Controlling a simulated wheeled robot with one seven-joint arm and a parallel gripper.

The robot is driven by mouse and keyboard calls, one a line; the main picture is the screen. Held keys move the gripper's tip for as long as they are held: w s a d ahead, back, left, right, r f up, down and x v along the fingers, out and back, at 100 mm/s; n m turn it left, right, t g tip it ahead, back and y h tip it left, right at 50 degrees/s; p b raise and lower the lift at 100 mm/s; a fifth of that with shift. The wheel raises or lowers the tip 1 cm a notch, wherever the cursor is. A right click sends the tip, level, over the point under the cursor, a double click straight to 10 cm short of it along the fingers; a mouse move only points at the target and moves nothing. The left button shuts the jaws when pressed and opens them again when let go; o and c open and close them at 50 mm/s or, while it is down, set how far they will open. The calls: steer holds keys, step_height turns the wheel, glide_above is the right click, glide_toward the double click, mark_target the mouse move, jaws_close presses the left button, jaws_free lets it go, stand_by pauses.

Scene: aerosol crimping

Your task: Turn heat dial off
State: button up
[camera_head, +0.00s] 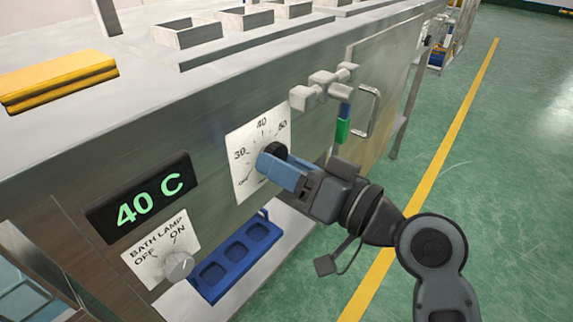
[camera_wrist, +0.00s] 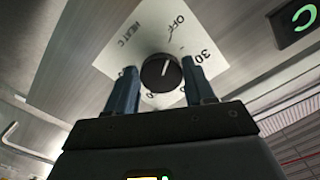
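The heat dial is a round black knob (camera_wrist: 161,73) on a white scale plate (camera_head: 247,183) on the steel front panel. In the wrist view the plate shows "HEAT C", "OFF" and "30"; lower numbers are partly hidden by my gripper. My gripper (camera_head: 266,163) is at the dial. In the wrist view its blue fingers (camera_wrist: 160,82) stand apart on either side of the knob, with a small gap at the left. It appears open.
A green display (camera_head: 138,204) reads 40 C. Below it is a bath lamp knob (camera_head: 178,265) with OFF and ON marks. A blue tray (camera_head: 226,279) lies on a low ledge. A valve (camera_head: 325,86) and a metal handle (camera_head: 369,111) stick out right of the dial. Green floor is clear at right.

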steer(key=o, duration=0.3)
steer(key=shift+o, duration=0.2)
steer(key=p+v, duration=0.1)
steer(key=v, duration=0.6)
steer(key=shift+s+d, duration=0.25)
steer(key=shift+d, duration=0.1)
